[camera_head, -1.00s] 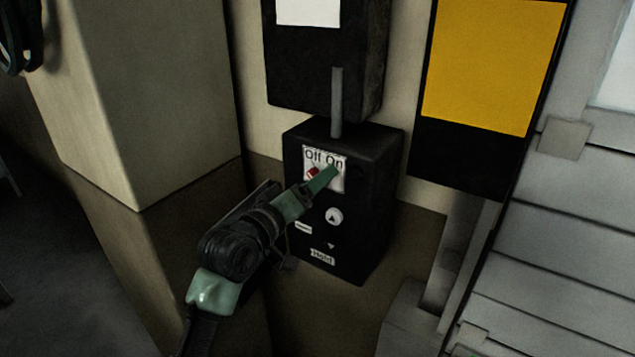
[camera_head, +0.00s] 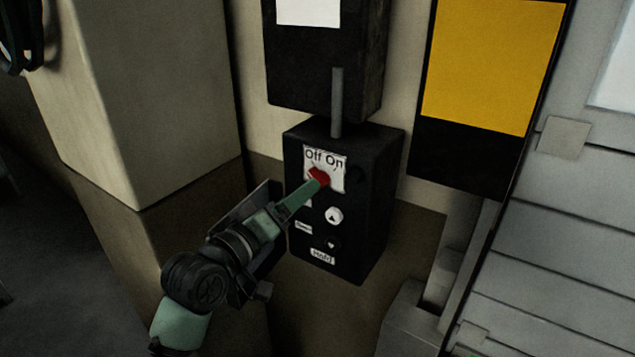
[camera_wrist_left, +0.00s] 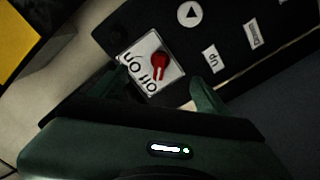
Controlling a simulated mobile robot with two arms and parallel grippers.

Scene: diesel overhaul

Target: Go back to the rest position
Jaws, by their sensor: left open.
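The black control box (camera_head: 372,215) hangs on the wall in the head view. Its white "Off On" plate carries a red rotary knob (camera_head: 319,176), which also shows in the left wrist view (camera_wrist_left: 160,64). My left gripper (camera_head: 308,190) reaches in from the lower left, its tip just in front of the knob. I cannot tell whether a finger touches the knob. My right gripper is in neither view.
A yellow and black panel (camera_head: 490,70) is on the right. A beige pillar (camera_head: 150,90) stands close on the left. Dark floor is open at lower left.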

